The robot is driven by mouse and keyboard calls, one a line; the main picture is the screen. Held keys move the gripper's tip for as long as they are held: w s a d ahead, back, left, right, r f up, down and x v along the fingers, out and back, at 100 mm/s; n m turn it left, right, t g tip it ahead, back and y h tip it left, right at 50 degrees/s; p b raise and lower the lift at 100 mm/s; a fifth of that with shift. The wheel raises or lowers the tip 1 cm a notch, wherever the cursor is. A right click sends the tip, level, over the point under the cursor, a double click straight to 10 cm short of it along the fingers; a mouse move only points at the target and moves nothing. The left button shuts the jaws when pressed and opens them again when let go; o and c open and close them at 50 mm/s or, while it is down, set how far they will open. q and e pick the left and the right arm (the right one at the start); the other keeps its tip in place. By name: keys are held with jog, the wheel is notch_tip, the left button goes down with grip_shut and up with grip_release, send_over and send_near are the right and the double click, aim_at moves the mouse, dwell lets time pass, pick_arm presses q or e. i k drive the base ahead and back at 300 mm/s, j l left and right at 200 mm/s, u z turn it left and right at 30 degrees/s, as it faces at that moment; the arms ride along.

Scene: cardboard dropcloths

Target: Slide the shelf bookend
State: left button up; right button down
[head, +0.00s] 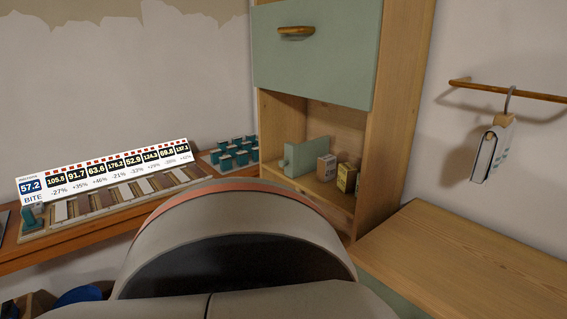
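The shelf bookend looks to be a pale green upright panel (308,156) with a small knob on its left side, standing in the open compartment of a wooden shelf unit (392,110). Small boxes stand right of it: a pinkish-brown one (326,168) and a yellow one (346,178), with part of another behind. Neither of my grippers is in view. A large rounded grey part with an orange-red band, seemingly mine, fills the lower middle and hides the front of the shelf's lower left.
A green door (315,52) with a wooden handle covers the upper compartment. A long ledge (75,254) at left holds a number display (110,172) and several teal blocks (234,153). A bare wooden top (465,265) is at right. A wall rail (515,91) holds a hanging book-like item.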

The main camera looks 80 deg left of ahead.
aim_at(301, 158)
jog(key=u, duration=2.55)
